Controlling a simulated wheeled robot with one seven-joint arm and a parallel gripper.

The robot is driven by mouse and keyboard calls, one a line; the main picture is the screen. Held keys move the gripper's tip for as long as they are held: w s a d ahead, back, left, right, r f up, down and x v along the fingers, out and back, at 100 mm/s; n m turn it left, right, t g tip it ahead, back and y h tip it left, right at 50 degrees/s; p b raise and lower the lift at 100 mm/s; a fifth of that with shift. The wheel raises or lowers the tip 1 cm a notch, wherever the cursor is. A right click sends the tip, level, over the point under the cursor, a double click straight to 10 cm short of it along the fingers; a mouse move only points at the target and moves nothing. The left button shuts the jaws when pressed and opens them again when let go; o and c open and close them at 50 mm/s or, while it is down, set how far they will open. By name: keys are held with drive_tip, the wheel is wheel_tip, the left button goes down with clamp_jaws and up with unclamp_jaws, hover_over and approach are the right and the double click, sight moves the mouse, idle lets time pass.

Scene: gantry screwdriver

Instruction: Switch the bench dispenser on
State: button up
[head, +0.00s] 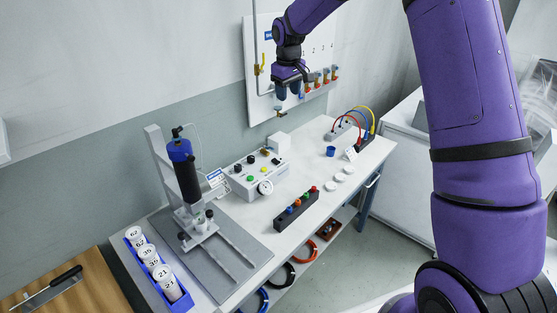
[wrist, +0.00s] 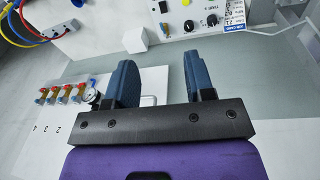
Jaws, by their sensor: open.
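A white control box (head: 243,184) with coloured buttons, black knobs and a round gauge sits mid-bench; I take it for the bench dispenser, but cannot tell for sure. Its switch state is too small to read. Part of its face, with two black knobs (wrist: 203,21), shows at the top of the wrist view. My gripper (head: 289,91) is open and empty, with its blue fingers pointing down in front of the wall panel, above and behind the box. In the wrist view my gripper (wrist: 163,72) has a wide gap between its fingers.
A wall panel (head: 260,95) with a yellow-handled valve and several coloured fittings is close behind my gripper. A black and blue screwdriver (head: 186,175) stands on a gantry at left. A blue rack (head: 178,300) of numbered cups, a black block (head: 297,210) with coloured knobs and cables occupy the bench.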

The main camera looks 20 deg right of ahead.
drive_tip(key=w+f, duration=0.6)
drive_tip(key=f, duration=0.4)
drive_tip(key=n+g, duration=0.1)
hover_over(278, 162)
wheel_tip(278, 162, down, 12)
drive_tip(key=shift+y, duration=0.3)
wheel_tip(278, 162, down, 11)
drive_tip(key=shift+s+f, duration=0.1)
